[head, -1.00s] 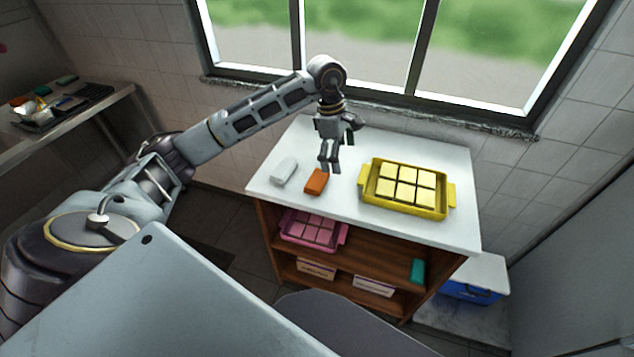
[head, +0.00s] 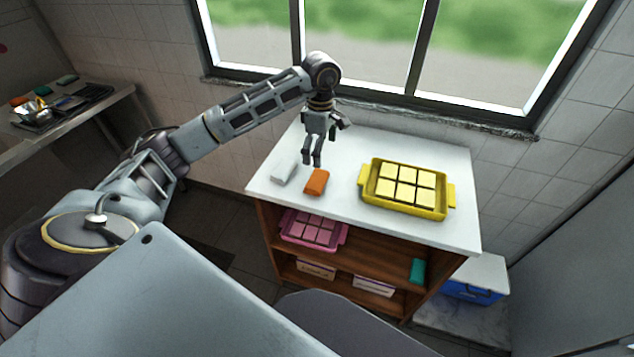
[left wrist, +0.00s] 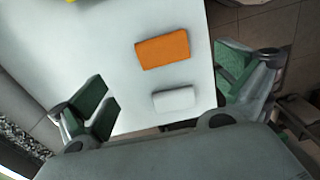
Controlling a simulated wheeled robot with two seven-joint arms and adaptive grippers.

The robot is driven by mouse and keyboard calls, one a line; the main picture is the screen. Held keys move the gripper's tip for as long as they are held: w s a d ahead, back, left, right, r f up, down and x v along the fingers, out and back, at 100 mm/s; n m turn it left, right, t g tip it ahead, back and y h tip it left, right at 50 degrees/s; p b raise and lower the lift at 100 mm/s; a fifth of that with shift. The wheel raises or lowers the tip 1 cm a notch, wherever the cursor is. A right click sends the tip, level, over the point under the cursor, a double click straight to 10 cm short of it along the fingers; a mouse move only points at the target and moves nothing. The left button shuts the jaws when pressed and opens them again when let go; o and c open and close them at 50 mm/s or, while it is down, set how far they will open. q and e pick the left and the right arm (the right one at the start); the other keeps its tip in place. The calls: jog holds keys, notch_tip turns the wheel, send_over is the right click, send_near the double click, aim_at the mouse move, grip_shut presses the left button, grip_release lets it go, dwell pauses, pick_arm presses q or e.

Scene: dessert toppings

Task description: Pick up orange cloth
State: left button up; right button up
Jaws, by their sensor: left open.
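The orange cloth (head: 316,182) is a small folded block lying on the white counter top near its front left edge. My right gripper is not in view.
A white block-like cloth (head: 284,173) lies left of the orange one. A yellow tray (head: 408,211) of pale squares stands to the right. A pink tray (head: 345,236) and a teal block (head: 417,270) are on the shelves below. The window is behind the counter (head: 440,235).

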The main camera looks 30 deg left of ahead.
pick_arm(q)
send_over(317, 179)
jog(key=f, duration=0.6)
jog(key=shift+w+d+f, duration=0.2)
jog(key=shift+w+d, duration=0.1)
jog(key=shift+f, duration=0.15)
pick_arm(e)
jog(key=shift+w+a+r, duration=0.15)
pick_arm(q)
jog(key=shift+f, duration=0.1)
jog(key=shift+s+a+f+p, duration=0.15)
jog(key=shift+a+f+p, duration=0.1)
jog(key=shift+f, duration=0.45)
jog(key=shift+s+a+f+p, duration=0.15)
jog(key=shift+a+f+p, duration=0.1)
jog(key=shift+f, duration=0.45)
jog(key=shift+d+f, duration=0.1)
jog(key=shift+f, duration=1)
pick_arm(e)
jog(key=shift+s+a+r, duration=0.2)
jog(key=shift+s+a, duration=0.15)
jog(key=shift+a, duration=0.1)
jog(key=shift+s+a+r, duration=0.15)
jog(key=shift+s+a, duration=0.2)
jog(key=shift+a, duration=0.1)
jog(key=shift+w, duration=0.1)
